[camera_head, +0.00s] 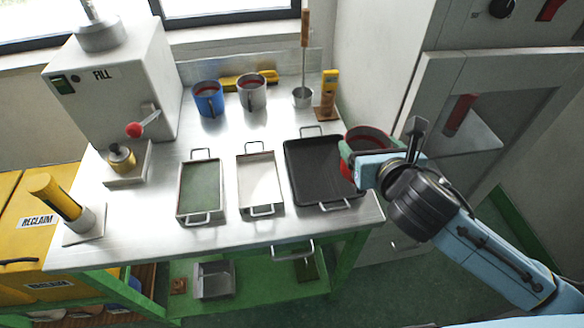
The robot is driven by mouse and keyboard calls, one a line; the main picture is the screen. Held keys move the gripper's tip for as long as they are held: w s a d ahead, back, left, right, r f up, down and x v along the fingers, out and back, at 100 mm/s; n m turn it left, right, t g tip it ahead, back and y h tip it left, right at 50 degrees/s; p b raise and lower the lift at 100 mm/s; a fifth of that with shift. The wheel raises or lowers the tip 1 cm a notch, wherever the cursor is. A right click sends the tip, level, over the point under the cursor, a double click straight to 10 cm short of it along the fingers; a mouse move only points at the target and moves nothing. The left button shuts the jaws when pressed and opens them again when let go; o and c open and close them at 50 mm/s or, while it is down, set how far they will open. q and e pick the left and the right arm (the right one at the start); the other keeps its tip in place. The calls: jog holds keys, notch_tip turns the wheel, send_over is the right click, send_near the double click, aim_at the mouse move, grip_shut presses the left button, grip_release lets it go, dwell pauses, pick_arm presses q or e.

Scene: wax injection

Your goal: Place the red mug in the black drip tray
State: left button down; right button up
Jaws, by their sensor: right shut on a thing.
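The red mug (373,134) is at the right part of the table, partly hidden behind my right gripper. My right gripper (352,157) is shut on the mug, which looks upright. The black drip tray (313,170) lies on the steel table, the rightmost of the trays, and its floor looks empty. The mug and gripper overlap the tray's right edge in the picture. I cannot tell whether the mug is above the tray or beside it, or how high it is. My left gripper is not in view.
A white tray (261,181) and a green tray (200,188) lie left of the black one. A blue mug (208,99), a grey mug (252,95) and a ladle (303,95) stand behind. A grey cabinet (455,90) stands close at the right.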

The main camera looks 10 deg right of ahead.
jog(key=w+a+p, duration=0.6)
jog(key=w+p, duration=0.3)
jog(key=p, duration=0.1)
jog(key=shift+n+y, duration=0.3)
jog(key=shift+y, duration=0.1)
jog(key=shift+w+f+b, duration=0.15)
jog(key=shift+f+b, duration=0.5)
jog(key=shift+f, duration=2.05)
jog(key=shift+w+f+b, duration=0.15)
jog(key=shift+f+b, duration=0.5)
jog(key=shift+f, duration=2.05)
jog(key=shift+f, duration=0.25)
jog(key=o, duration=1.3)
jog(key=shift+r, duration=0.15)
